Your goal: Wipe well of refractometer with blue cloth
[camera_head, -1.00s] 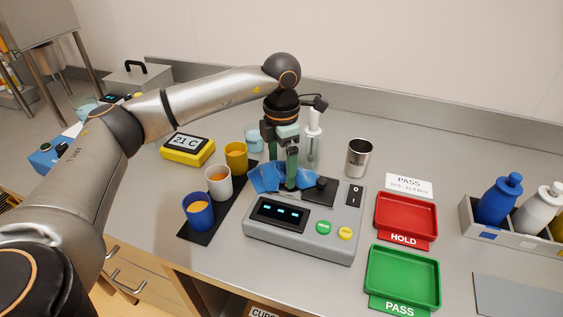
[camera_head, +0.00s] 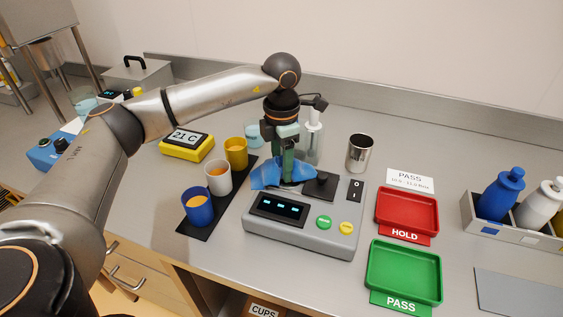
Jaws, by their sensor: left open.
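The grey refractometer (camera_head: 300,238) stands on the counter with its display, green and yellow buttons facing me. The blue cloth (camera_head: 277,179) lies crumpled over the device's back left corner. My left gripper (camera_head: 287,180) points down at the cloth, with its fingertips at or just in the fabric. It is open. The cloth and fingers hide the well, so I cannot tell whether the cloth touches it. A dark flap (camera_head: 320,185) is beside the cloth on the device's top. My right gripper is not in view.
Blue (camera_head: 198,211), white (camera_head: 218,182) and yellow (camera_head: 236,157) cups stand on a black mat close left. A steel cup (camera_head: 359,153) and a dropper holder (camera_head: 313,145) are behind. Red (camera_head: 407,208) and green (camera_head: 404,270) trays are at right.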

